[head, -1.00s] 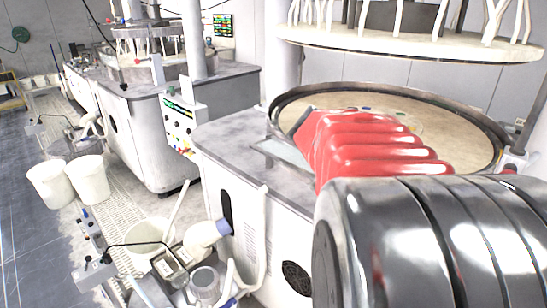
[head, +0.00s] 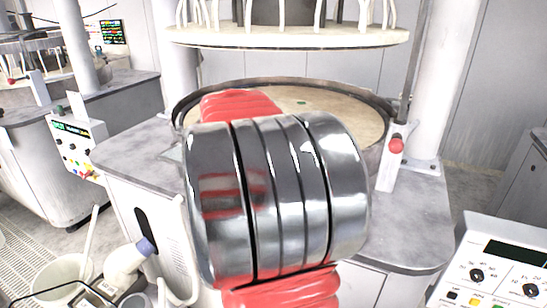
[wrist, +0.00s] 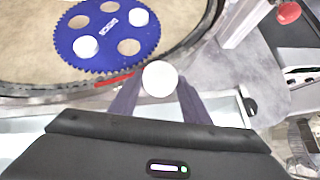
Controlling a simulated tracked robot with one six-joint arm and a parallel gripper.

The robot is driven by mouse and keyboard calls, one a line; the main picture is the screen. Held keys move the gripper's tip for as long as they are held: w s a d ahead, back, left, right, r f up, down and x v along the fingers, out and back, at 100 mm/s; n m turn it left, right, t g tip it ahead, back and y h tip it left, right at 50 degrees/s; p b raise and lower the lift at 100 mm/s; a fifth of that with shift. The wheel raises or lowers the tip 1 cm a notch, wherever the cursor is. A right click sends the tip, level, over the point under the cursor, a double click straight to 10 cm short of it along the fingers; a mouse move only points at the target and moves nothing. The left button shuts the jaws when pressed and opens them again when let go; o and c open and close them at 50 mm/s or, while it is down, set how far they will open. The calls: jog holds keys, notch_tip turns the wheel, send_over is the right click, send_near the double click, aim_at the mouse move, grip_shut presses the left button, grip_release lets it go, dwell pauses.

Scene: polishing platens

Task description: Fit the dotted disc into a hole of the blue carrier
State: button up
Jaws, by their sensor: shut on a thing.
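In the wrist view my gripper (wrist: 158,92) is shut on a pale round disc (wrist: 160,78), held between the fingertips. No dots can be made out on its face. The blue toothed carrier (wrist: 101,37) lies on the beige platen (wrist: 30,45), ahead and to the left of the held disc. Two of its holes hold white discs (wrist: 86,47) (wrist: 138,17); three others show the beige surface. The held disc appears outside the carrier, near the platen's rim. In the head view my arm hides the gripper, disc and carrier.
A dark raised rim (head: 180,105) surrounds the platen. A white upper plate (head: 290,38) hangs above it. A post with a red knob (head: 396,145) stands at the right. A red strip (wrist: 114,79) lies by the rim near my fingers. A control panel (head: 500,270) is at lower right.

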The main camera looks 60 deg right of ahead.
jog(key=shift+w+d, duration=0.9)
jog(key=shift+d, duration=0.85)
jog(key=shift+w+d, duration=0.95)
jog(key=shift+d, duration=0.75)
jog(key=shift+w+d, duration=0.9)
jog(key=shift+d, duration=0.85)
jog(key=shift+w+d+f, duration=0.2)
jog(key=shift+d+f, duration=0.2)
jog(key=shift+f, duration=0.25)
jog(key=shift+w+d+f, duration=0.25)
jog(key=shift+d+f, duration=0.2)
jog(key=shift+f, duration=0.15)
jog(key=shift+w+d+f, duration=0.2)
jog(key=shift+d+f, duration=0.2)
jog(key=shift+f, duration=1.65)
jog(key=shift+f, duration=0.15)
jog(key=o, duration=1.1)
jog(key=shift+f, duration=0.1)
jog(key=shift+o, duration=0.2)
jog(key=shift+a+f, duration=0.1)
jog(key=shift+a, duration=0.1)
